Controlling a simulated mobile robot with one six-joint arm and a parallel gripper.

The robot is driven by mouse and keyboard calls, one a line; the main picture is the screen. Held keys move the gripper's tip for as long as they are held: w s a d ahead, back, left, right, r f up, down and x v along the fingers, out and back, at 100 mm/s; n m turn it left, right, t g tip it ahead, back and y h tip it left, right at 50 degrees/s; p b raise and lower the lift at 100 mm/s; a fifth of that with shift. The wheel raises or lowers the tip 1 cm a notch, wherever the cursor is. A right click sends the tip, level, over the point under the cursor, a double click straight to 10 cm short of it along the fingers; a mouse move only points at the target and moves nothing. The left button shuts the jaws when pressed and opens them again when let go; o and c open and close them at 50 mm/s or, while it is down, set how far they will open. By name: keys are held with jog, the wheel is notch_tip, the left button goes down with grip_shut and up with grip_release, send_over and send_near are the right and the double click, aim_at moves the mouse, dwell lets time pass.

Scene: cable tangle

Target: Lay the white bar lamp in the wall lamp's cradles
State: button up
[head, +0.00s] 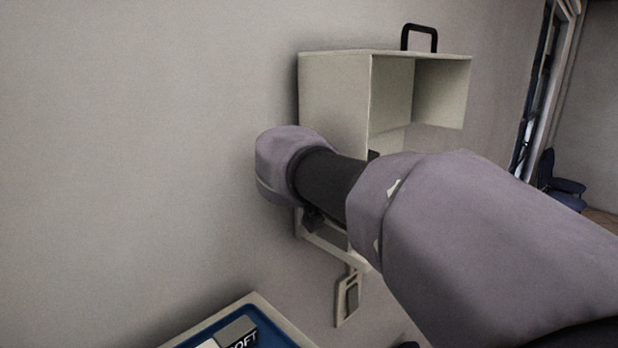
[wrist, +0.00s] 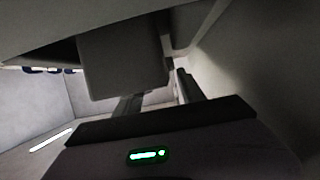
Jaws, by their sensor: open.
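A cream open-fronted housing (head: 335,95) with a black handle (head: 419,38) on top is fixed to the wall in the head view. I cannot tell whether it is the wall lamp, and I make out no cradles. My arm covers its lower part. My gripper (wrist: 160,95) is open in the wrist view, its dark fingers close under a grey block (wrist: 122,62). I cannot tell whether they touch it. In the head view my gripper is mostly hidden below my wrist. I cannot identify the white bar lamp in either view.
A pale bracket (head: 325,248) sits below the housing, with a tag-like plate (head: 348,298) hanging from it. A blue tray (head: 275,332) with a grey box (head: 237,331) is at the lower edge. A blue chair (head: 562,182) stands far right. The wall at left is bare.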

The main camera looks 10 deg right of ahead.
jog(key=b+v, duration=0.1)
jog(key=v, duration=1.1)
jog(key=shift+r, duration=0.1)
jog(key=shift+w, duration=0.1)
